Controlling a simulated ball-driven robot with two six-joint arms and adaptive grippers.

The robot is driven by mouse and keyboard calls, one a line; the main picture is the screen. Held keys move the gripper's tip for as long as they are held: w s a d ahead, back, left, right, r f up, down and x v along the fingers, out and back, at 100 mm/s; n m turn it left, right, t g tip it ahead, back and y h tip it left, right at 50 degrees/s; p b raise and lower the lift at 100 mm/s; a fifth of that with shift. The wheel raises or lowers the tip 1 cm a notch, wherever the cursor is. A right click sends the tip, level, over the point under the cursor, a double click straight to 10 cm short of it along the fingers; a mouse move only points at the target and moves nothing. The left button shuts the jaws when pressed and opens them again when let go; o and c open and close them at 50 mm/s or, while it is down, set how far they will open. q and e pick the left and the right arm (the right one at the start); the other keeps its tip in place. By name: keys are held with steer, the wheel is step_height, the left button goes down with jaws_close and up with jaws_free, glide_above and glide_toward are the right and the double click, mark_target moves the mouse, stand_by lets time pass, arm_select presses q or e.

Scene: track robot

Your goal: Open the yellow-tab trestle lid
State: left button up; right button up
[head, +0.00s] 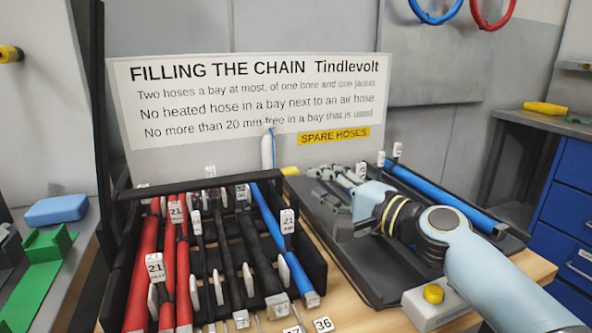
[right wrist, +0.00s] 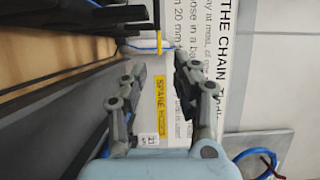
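A small yellow tab (head: 290,170) shows at the back edge of the bench, between the black hose rack and the black tray. A yellow strip in the right wrist view (right wrist: 158,42), at the end of a dark rail, looks like the same tab. I cannot make out clearly which part is the lid. My right gripper (head: 338,178) is above the back of the black tray, to the right of the tab and apart from it. In the right wrist view its fingers (right wrist: 155,88) are spread with nothing between them. My left gripper is not in view.
The black rack (head: 315,262) holds red, black and blue hoses with white tags. The black tray (head: 375,290) holds a blue hose (head: 440,197). A grey box with a yellow button (head: 433,293) stands in front. A tall black post (head: 100,120) rises at left; a sign (head: 250,100) stands behind.

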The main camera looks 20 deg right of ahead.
mark_target(295, 172)
steer(key=x, duration=0.7)
steer(key=shift+w, duration=0.15)
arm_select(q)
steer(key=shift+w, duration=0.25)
arm_select(e)
steer(key=shift+f, duration=0.1)
jaws_close()
